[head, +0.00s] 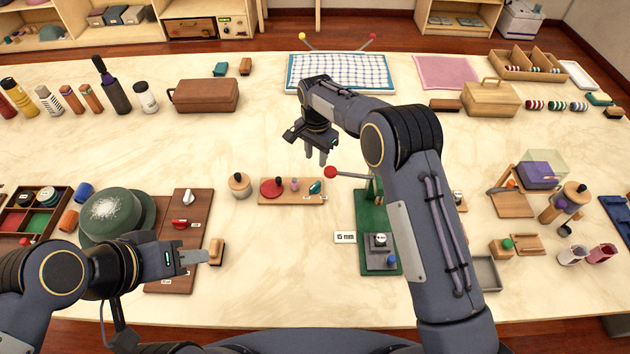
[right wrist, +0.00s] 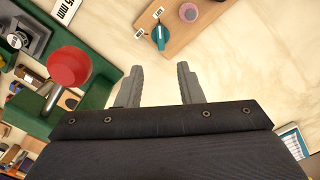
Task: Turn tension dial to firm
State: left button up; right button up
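The teal dial (head: 315,187) sits at the right end of a small wooden board (head: 290,198). In the right wrist view the dial (right wrist: 161,36) has a pointed knob and two small labels beside it, too small to read surely. My right gripper (head: 315,157) is open and empty above the table, just beyond the dial in the head view. In the right wrist view its spread fingers (right wrist: 158,84) point toward the dial, with a gap between. My left gripper (head: 206,256) is at a wooden brush (head: 217,247); I cannot tell whether it grips it.
A red ball-ended lever (head: 331,172) on a green base (head: 367,207) stands close to the right of the dial, near my right arm. A green hat (head: 110,212) and a board with red and white knobs (head: 190,220) are at the left.

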aim_at(315, 185)
notch_tip(315, 185, down, 12)
jog(key=b, duration=0.5)
jog(key=shift+a+f, duration=0.1)
jog(key=shift+f, duration=0.05)
grip_shut()
